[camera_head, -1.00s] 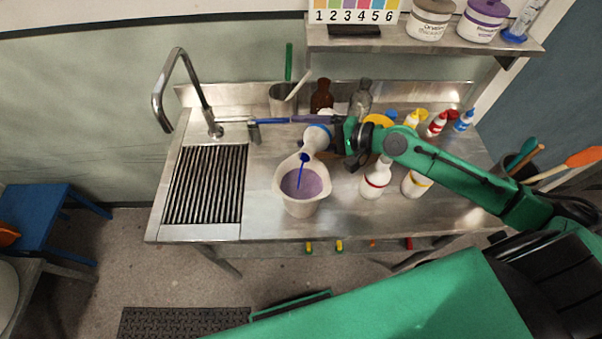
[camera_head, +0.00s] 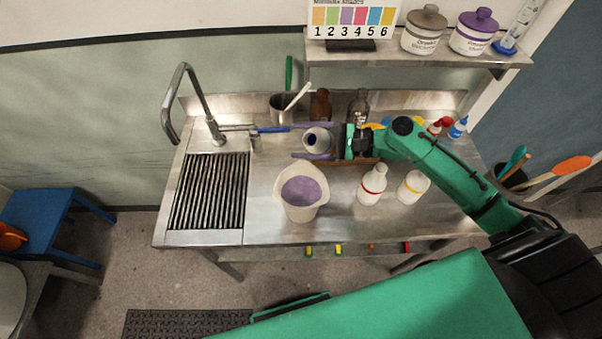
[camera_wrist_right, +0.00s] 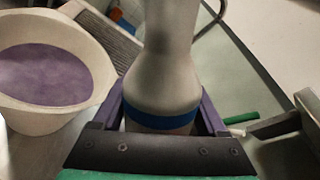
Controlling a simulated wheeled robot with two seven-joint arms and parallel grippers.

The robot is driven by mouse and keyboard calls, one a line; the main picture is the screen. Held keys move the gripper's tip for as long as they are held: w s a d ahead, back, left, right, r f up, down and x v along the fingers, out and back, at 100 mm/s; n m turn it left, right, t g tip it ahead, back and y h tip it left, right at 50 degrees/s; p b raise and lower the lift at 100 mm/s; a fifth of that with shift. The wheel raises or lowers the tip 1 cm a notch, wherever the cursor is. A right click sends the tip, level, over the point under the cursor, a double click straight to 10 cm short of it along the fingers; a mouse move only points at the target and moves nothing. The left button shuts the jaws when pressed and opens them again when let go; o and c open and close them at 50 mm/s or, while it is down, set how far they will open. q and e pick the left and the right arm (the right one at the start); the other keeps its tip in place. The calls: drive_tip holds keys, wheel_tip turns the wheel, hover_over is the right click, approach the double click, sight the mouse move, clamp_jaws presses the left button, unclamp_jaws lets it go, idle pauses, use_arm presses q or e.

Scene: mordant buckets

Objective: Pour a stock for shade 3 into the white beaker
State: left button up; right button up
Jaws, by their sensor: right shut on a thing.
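The white beaker (camera_head: 312,207) stands on the steel bench with a purple liquid (camera_head: 301,190) in it. It also shows at the left of the right wrist view (camera_wrist_right: 52,122). My right gripper (camera_head: 300,141) is shut on a whitish bottle (camera_head: 318,134) with a blue band (camera_wrist_right: 160,122). The bottle is behind the beaker in the head view, its open mouth facing the camera. No stream comes from it. The shade chart (camera_head: 352,18) with numbers 1 to 6 stands on the shelf; swatch 3 is purple. My left gripper is not in view.
A red-banded bottle (camera_head: 372,186) and a yellow-banded bottle (camera_head: 412,187) stand right of the beaker. Brown (camera_head: 321,105) and clear (camera_head: 358,107) bottles stand at the back. The sink tap (camera_head: 190,100) and drainer (camera_head: 208,192) are at the left. The bench in front of the drainer is bare.

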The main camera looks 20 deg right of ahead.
sight(317, 140)
use_arm(q)
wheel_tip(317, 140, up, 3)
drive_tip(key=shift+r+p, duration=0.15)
drive_tip(key=shift+p, duration=0.8)
use_arm(e)
wheel_tip(317, 140, up, 9)
drive_tip(key=m+y, duration=0.2)
drive_tip(key=m, duration=0.4)
drive_tip(key=shift+w+d+f+m, duration=0.2)
drive_tip(key=shift+w+d+m, duration=0.15)
drive_tip(key=shift+d+m, duration=0.1)
